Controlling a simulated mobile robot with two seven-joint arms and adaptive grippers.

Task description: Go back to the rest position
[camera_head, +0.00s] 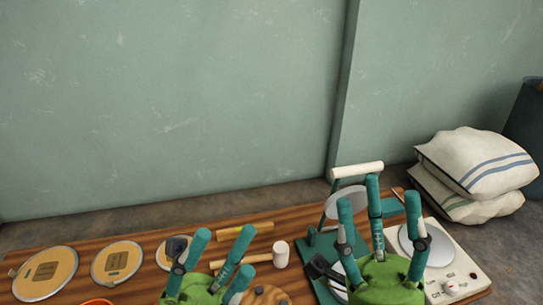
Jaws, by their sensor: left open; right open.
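My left gripper (207,262), green with teal fingers, is at the bottom middle, above the wooden table (205,218). Its fingers are spread and nothing shows between them. My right gripper (381,222) is at the bottom right, in front of a teal stand (318,243) and a white device with a dial (460,264). Its fingers point up and are spread, with nothing held. The lower parts of both grippers are cut off by the picture's bottom edge.
Round tan discs (45,273) lie on the left of the table. A mallet (280,253) and a yellow-brown bar (245,231) lie mid-table. The teal stand carries a white roller (357,170). White sacks (478,162) are stacked at right. A green wall (170,100) stands behind.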

